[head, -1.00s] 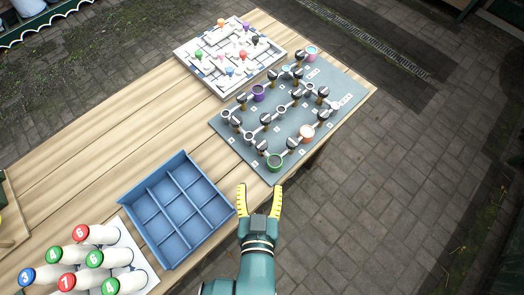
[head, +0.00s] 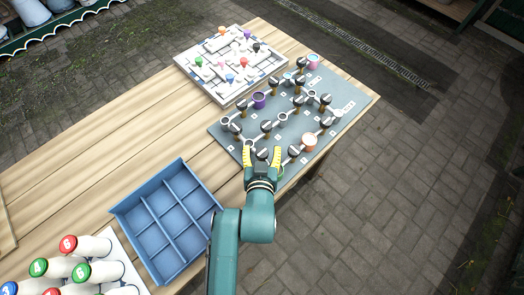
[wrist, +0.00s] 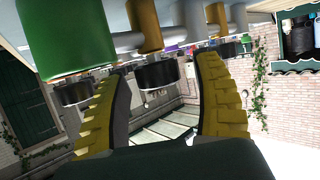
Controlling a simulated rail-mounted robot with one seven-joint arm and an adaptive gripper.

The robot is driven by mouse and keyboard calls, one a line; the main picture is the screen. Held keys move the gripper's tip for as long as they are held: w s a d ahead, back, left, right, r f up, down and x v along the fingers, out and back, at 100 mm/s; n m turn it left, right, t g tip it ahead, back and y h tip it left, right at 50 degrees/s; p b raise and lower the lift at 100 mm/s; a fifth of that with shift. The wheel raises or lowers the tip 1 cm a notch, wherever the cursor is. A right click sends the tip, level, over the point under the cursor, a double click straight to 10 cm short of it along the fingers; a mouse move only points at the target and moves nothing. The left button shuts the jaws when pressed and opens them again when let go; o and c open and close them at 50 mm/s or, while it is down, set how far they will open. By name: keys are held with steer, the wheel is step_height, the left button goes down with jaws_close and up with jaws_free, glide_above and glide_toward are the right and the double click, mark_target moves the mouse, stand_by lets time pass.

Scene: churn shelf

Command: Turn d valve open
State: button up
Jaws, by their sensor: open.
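The grey valve board (head: 330,125) lies on the table at the upper right of the head view. It carries several black-knobbed valves on pipes and small white letter labels. The labels are too small to read, so I cannot tell which valve is d. My gripper (head: 262,151) is open over the board's near edge. A black valve knob (head: 263,154) shows between its yellow fingers, with no clear contact. In the wrist view the open fingers (wrist: 160,72) frame a black knob (wrist: 155,75), and a green cup (wrist: 68,38) is close at upper left. My gripper mostly hides this cup in the head view.
Other valves, a purple cup (head: 259,100) and an orange-rimmed cup (head: 310,141) crowd the board. A white maze board (head: 195,75) lies behind left. A blue divided tray (head: 128,222) and white bottles with coloured caps (head: 92,246) are nearer. Open paving (head: 400,210) lies right.

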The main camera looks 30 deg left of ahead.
steer(key=c, duration=1.2)
